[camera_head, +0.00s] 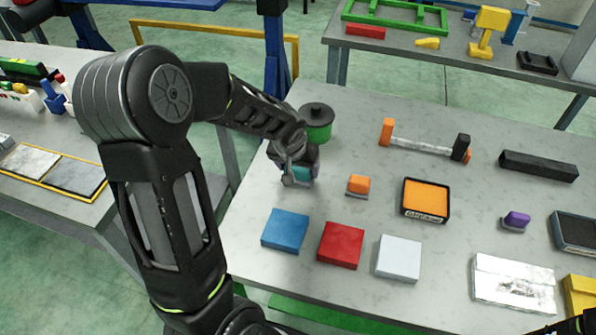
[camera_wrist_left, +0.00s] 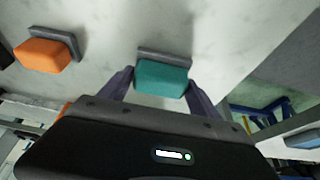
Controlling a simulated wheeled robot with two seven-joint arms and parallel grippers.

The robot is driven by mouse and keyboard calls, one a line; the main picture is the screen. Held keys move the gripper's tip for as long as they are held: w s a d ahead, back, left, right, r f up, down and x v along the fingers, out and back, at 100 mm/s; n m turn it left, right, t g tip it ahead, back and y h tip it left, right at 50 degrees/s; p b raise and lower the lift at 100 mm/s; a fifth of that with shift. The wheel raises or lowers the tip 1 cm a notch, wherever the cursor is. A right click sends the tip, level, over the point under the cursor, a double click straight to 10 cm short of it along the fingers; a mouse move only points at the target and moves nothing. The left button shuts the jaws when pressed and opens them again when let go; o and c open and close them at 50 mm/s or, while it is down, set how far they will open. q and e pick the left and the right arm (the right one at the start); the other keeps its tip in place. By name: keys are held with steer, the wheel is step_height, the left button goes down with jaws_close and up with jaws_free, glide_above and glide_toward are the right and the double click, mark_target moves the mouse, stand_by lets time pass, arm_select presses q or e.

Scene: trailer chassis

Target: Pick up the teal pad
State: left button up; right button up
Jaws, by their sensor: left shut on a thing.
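The teal pad (camera_head: 301,174) is a small rounded block with a grey plate, at the left part of the grey table. In the left wrist view the teal pad (camera_wrist_left: 162,79) sits between the two fingers, with its grey plate (camera_wrist_left: 165,54) on the far side. My left gripper (camera_head: 297,176) is shut on it; the gripper (camera_wrist_left: 160,84) also shows in the wrist view, a finger against each side. The gripper body partly hides the pad in the head view. I cannot tell whether the plate touches the table. My right gripper is not clearly in view.
An orange pad (camera_head: 359,184) on a grey plate stands just right of my left gripper. A green and black cylinder (camera_head: 317,122) stands close behind. Blue (camera_head: 286,230), red (camera_head: 341,245) and white (camera_head: 399,257) blocks line the front. An orange-topped tray (camera_head: 426,200) lies further right.

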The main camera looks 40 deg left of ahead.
arm_select(q)
step_height(320, 180, up, 10)
steer(key=shift+r+b, duration=0.1)
steer(key=shift+b, duration=0.4)
stand_by(0.6)
